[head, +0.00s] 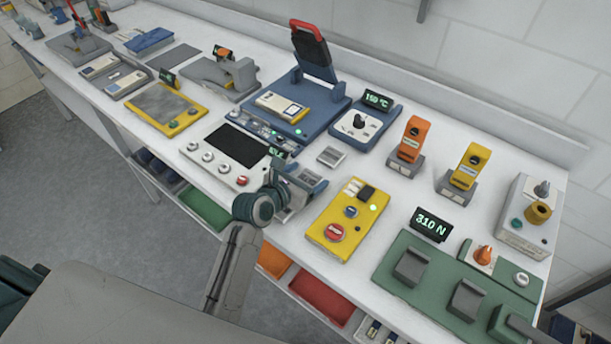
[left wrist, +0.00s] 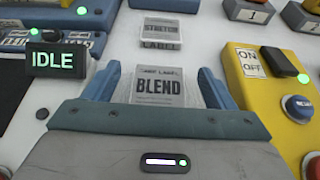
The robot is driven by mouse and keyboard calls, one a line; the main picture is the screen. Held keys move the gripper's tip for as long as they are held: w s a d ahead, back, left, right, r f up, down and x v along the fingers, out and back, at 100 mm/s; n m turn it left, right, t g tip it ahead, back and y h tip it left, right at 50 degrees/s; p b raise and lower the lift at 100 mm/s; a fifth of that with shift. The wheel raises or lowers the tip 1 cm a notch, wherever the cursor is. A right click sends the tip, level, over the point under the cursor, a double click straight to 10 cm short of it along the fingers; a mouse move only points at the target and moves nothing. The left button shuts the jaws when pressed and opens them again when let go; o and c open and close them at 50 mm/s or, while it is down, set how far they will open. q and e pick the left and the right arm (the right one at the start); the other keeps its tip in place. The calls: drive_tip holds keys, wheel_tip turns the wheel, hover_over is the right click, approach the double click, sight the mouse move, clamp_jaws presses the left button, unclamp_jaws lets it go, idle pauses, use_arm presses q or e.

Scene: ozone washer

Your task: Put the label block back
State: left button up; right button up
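My left gripper (head: 304,177) is low over the bench, between the white panel with knobs and the yellow switch box. In the left wrist view its two blue fingers (left wrist: 159,72) are open. A grey label block marked BLEND (left wrist: 158,90) lies between them, with a gap on both sides. In the head view that block is mostly hidden by the gripper. A second grey label block, marked STRETCH (left wrist: 160,32), lies just beyond; it also shows in the head view (head: 331,156). My right gripper is not in view.
An IDLE display (left wrist: 57,62) stands close left of the fingers. The yellow switch box (head: 343,222) with buttons is close on the right. A blue press (head: 318,103) with a raised lid stands behind. Open bins (head: 320,297) sit under the bench's front edge.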

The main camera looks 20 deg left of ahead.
use_arm(q)
drive_tip(key=shift+s+f, duration=0.25)
drive_tip(key=shift+f, duration=0.5)
drive_tip(key=shift+w+r+b, duration=0.1)
drive_tip(key=shift+r+b, duration=0.3)
drive_tip(key=shift+r, duration=0.1)
drive_tip(key=v, duration=0.7)
drive_tip(key=r+b+v, duration=0.1)
drive_tip(key=v, duration=0.3)
drive_tip(key=shift+w, duration=0.1)
drive_tip(key=shift+s+a+r, duration=0.15)
drive_tip(key=shift+s+r, duration=0.1)
drive_tip(key=shift+s, duration=0.05)
idle(0.5)
